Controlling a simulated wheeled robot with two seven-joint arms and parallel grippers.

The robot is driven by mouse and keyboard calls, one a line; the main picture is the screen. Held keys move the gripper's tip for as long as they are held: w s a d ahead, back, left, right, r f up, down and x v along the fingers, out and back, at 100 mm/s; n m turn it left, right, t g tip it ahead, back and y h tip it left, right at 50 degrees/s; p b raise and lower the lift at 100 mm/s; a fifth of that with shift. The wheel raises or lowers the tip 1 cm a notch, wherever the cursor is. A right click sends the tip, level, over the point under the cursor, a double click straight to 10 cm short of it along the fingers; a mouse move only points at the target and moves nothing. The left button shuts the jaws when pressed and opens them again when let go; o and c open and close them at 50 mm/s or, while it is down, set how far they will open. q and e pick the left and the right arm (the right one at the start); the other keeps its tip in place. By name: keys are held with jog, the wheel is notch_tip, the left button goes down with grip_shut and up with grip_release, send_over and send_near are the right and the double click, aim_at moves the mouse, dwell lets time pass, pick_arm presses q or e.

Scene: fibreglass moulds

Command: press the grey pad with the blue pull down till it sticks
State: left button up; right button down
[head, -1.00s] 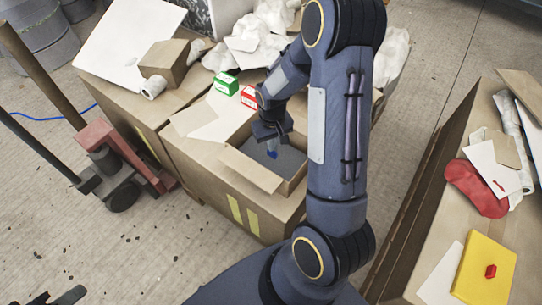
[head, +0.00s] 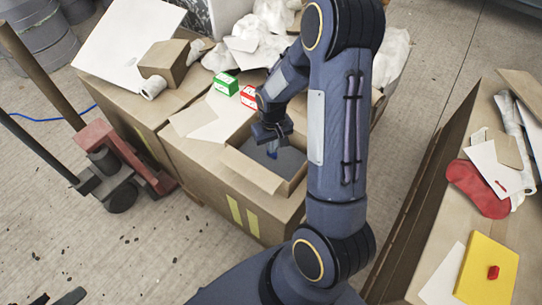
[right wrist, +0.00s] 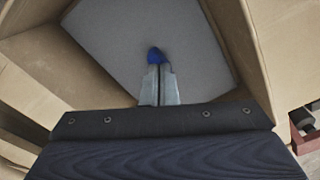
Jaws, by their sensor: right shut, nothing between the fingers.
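The grey pad (right wrist: 185,35) lies inside an open cardboard box (head: 252,170); in the head view the pad (head: 287,163) shows partly past my arm. Its blue pull (right wrist: 155,55) stands up near the middle of the pad, just beyond my fingertips in the right wrist view. My right gripper (head: 271,146) reaches down into the box. Its fingers (right wrist: 159,72) are shut with nothing between them, right at the blue pull. I cannot tell whether the fingertips touch the pull or the pad. My left gripper shows only as a dark part (head: 68,297) at the bottom left edge.
A green box (head: 226,84) and a red-and-white box (head: 248,97) stand behind the open box. A red pallet jack (head: 115,155) is at left. On the right, a table holds a yellow pad with a red pull (head: 485,268) and a red cloth-like piece (head: 478,188).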

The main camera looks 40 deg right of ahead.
notch_tip(320, 180, up, 7)
jog(key=p, duration=0.5)
dwell(0.4)
dwell(0.4)
notch_tip(320, 180, up, 8)
jog(key=t+p, duration=0.1)
jog(key=p, duration=0.2)
send_over(270, 163)
jog(key=s+a+r+t+y+p, duration=0.1)
jog(key=s+a+r+p, duration=0.1)
jog(key=s+a+r, duration=0.2)
jog(key=s+a+r+t+y+p, duration=0.1)
jog(key=s+a+r+t+p, duration=0.1)
jog(key=s+r, duration=0.4)
jog(key=s+a+r+n+t+y+p, duration=0.1)
jog(key=s+a+r, duration=0.4)
jog(key=r, duration=0.5)
jog(key=shift+s+a+r+t+y+p, duration=0.3)
jog(key=shift+r+y+p, duration=0.1)
jog(key=shift+p, duration=0.35)
